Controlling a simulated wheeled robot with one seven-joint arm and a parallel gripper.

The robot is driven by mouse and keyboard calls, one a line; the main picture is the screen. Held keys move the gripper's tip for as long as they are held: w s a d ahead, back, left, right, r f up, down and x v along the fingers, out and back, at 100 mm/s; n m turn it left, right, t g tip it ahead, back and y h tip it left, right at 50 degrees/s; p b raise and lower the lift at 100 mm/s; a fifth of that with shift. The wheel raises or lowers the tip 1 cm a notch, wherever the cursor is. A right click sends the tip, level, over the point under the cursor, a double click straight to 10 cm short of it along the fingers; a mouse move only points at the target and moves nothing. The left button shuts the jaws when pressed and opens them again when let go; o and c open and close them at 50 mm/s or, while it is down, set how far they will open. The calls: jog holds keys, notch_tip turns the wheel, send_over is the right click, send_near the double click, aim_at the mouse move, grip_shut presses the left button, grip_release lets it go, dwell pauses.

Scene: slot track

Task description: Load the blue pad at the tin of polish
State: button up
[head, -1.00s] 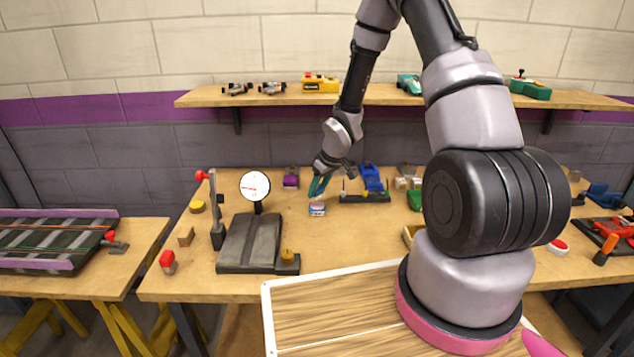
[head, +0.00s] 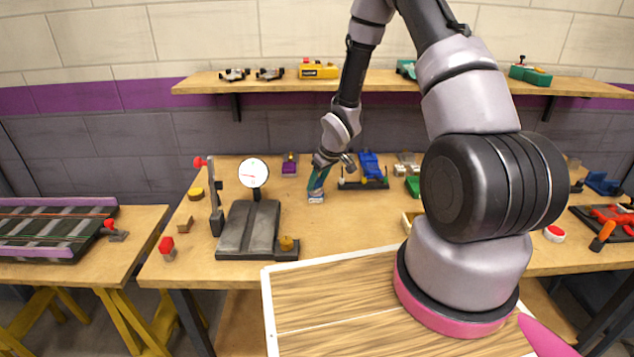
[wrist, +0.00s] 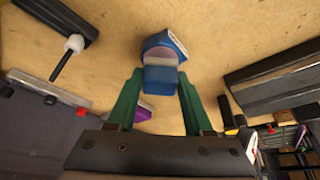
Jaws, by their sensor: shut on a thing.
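My gripper (head: 317,187) points down at the middle of the bench. In the wrist view its green fingers (wrist: 160,88) are shut on a small blue pad (wrist: 160,80) with a pale edge at its far end. The tin of polish (wrist: 166,42), blue-sided with a mauve top, lies right at the pad's far end. They look to be touching or nearly so. In the head view the tin (head: 316,198) sits just under the fingertips, partly covered by them, and the pad is hard to make out there.
Left of the tin is a dial gauge (head: 253,173) on a dark plate (head: 249,228). Close on the right are a dark stand (head: 362,184) and a blue car (head: 369,164). A purple car (head: 290,166) is behind. Bare bench lies in front of the tin.

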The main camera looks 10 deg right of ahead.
jog(key=shift+f, duration=0.55)
dwell(1.3)
jog(key=shift+r, duration=3.55)
